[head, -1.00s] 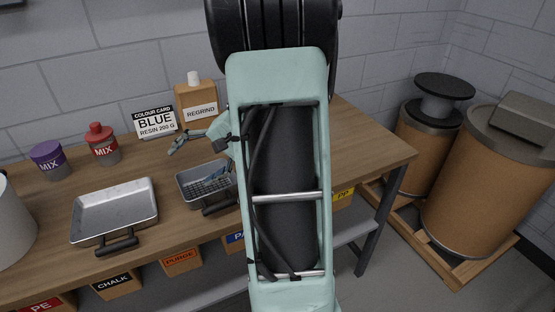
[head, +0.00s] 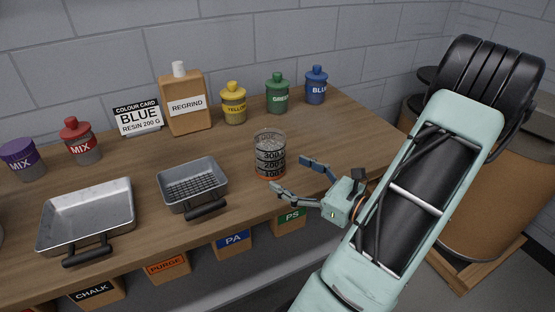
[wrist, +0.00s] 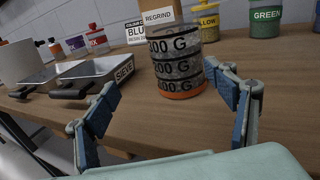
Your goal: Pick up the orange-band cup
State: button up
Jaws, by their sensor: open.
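The orange-band cup (head: 270,156) is a clear cup with black gram marks and an orange band at its base. It stands upright on the wooden bench, right of the sieve tray. In the wrist view the cup (wrist: 177,62) stands ahead, beyond the fingertips and nearer the right finger. My gripper (head: 297,174) is open and empty, at the bench's front right, with its fingers pointing towards the cup. In the wrist view my gripper (wrist: 168,92) shows blue finger pads spread wide apart. I cannot tell whether the right finger touches the cup.
The sieve tray (head: 221,167) and a larger empty tray (head: 125,207) stand to the left. Behind stand the regrind bottle (head: 185,118), the blue colour card (head: 137,127) and yellow (head: 233,112), green (head: 278,98) and blue (head: 316,90) bottles. Bare bench lies right of the cup.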

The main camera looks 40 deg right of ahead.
aim_at(279, 163)
jog(key=shift+s+d+f+m+h, duration=0.1)
jog(key=shift+d+f+m+h, duration=0.05)
jog(key=shift+d+m+h, duration=0.15)
jog(key=shift+s+d+f+m+h, duration=0.1)
jog(key=shift+d+f+m, duration=0.1)
jog(key=shift+d, duration=0.2)
jog(key=shift+w+d, duration=0.15)
jog(key=shift+w, duration=0.05)
jog(key=w, duration=0.3)
jog(key=shift+w+a+r, duration=0.1)
jog(key=shift+w+a, duration=0.2)
jog(key=shift+w, duration=0.1)
jog(key=w, duration=0.6)
jog(key=shift+w+f, duration=0.25)
jog(key=shift+c, duration=0.2)
jog(key=c, duration=1.5)
jog(key=shift+r, duration=0.2)
